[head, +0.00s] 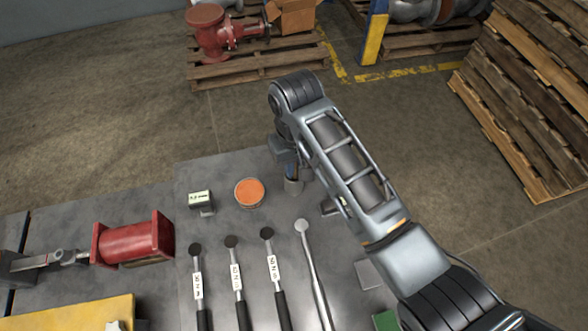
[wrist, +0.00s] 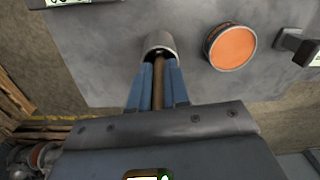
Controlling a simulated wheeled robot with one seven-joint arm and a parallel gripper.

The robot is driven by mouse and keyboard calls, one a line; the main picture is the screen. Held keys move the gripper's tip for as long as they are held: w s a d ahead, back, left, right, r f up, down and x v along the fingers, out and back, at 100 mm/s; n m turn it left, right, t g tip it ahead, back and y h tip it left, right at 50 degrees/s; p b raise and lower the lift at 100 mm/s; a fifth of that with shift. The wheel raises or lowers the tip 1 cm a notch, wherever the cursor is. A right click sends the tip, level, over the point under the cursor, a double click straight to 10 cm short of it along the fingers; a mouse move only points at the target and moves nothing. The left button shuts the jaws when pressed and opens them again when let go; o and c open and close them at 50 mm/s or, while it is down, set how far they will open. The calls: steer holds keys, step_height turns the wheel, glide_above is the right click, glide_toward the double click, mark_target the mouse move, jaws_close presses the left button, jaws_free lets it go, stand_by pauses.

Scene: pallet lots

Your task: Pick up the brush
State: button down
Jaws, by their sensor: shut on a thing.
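The brush shows as a brown handle (wrist: 157,88) between my two blue fingers in the wrist view. Its lower end goes into a small grey metal cup (wrist: 160,43), which hides it. My gripper (wrist: 158,70) is shut on the handle, with its fingertips close to the cup's rim. In the head view my gripper (head: 290,167) points down just above the same cup (head: 293,187), near the far edge of the grey table. My arm comes in from the lower right and hides part of the table; the brush is barely visible there.
An orange-topped round tin (head: 249,192) stands left of the cup. A small labelled block (head: 201,202) is further left. Several long-handled, round-headed tools (head: 236,268) lie in front. A red part (head: 132,240) sits at left. Pallets (head: 535,90) stand on the floor beyond.

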steer(key=shift+r, duration=0.15)
step_height(320, 180, up, 10)
steer(key=shift+f+p, duration=0.1)
steer(key=shift+p, duration=0.45)
stand_by(2.1)
